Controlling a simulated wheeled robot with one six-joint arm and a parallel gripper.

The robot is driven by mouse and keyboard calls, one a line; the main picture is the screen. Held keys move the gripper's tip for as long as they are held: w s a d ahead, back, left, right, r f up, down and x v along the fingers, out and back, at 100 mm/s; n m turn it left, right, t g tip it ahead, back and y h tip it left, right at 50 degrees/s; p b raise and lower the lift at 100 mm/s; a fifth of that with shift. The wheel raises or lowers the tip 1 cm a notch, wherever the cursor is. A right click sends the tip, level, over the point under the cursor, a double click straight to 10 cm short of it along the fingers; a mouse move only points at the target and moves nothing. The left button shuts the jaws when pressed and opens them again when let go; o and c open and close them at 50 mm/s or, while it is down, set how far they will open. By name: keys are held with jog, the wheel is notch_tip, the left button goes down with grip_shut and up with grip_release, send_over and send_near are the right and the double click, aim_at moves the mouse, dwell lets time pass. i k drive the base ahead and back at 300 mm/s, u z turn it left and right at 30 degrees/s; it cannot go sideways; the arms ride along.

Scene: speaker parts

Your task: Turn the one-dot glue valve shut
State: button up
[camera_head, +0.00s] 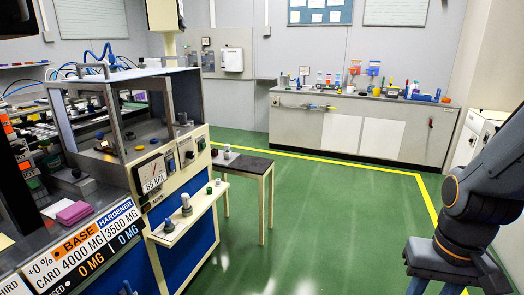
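The glue station (115,165) stands at the left, with a gauge reading about 65 KPA (151,172) on its front. Small grey and dark knob-like parts (186,204) stand on the cream ledge (165,236) below. Dot marks are too small to read, so I cannot tell which part is the one-dot valve or how it is turned. My gripper (436,290) hangs at the lower right, far from the station. Its fingers look apart and empty; their tips are cut off.
A small dark-topped table (243,165) stands right of the station with small parts on it. A long grey counter (365,130) with bottles and bins lines the back wall. Green floor (325,220) between the station and my arm is clear.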

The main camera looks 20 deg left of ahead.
aim_at(18, 149)
jog(key=u, duration=0.65)
jog(key=i, duration=1)
jog(key=u, duration=0.95)
